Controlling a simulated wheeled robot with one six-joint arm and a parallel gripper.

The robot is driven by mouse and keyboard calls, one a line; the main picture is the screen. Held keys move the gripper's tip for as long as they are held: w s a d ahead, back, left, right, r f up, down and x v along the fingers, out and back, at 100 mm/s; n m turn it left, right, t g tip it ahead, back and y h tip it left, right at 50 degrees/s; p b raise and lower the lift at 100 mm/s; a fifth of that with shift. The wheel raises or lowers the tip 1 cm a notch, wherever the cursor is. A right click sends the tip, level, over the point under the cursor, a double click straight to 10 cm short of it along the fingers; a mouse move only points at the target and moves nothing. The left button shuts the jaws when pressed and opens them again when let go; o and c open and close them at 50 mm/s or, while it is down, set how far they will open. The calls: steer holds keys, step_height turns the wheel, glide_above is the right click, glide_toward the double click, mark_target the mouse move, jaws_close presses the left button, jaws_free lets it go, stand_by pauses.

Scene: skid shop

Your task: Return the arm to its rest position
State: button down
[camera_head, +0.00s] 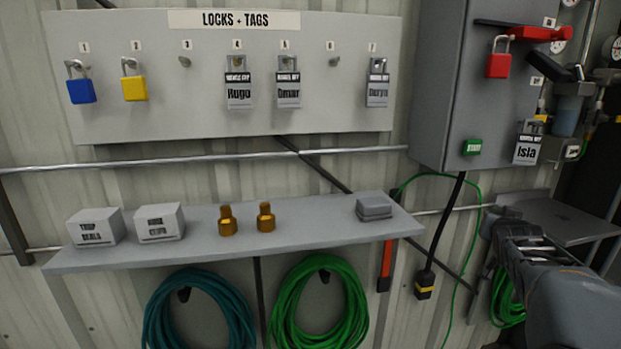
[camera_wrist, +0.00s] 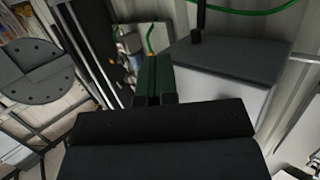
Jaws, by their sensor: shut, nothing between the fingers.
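My arm reaches in from the lower right of the head view, in front of the wall and right of the shelf. My gripper (camera_head: 493,224) is at its far end, partly hidden by the arm itself and dark against the background. In the wrist view my gripper (camera_wrist: 154,72) points away from the camera, its two dark green fingers together. Nothing shows between them. It looks apart from the surfaces around it.
The shelf (camera_head: 330,238) carries boxes and brass fittings. Above it hangs the lock board (camera_head: 210,55). A grey cabinet (camera_head: 440,100) with a red padlock (camera_head: 498,62) and an Isla tag (camera_head: 527,150) stands right. A grey table (camera_head: 560,215) lies behind my arm. Hoses (camera_head: 320,300) hang below.

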steer(key=s+a+f+n+g+y+p, duration=0.1)
steer(key=s+a+f+n+g+y, duration=0.2)
steer(key=s+a+f+g+y, duration=0.6)
steer(key=s+a+f+n, duration=0.2)
steer(key=s+a, duration=0.4)
steer(key=a, duration=0.3)
steer(key=s+a+f+n+h+p, duration=0.1)
steer(key=s+a+f, duration=0.3)
steer(key=a, duration=0.6)
steer(key=shift+s+a+n+p, duration=0.3)
steer(key=shift+s+n, duration=0.2)
steer(key=shift+s, duration=0.6)
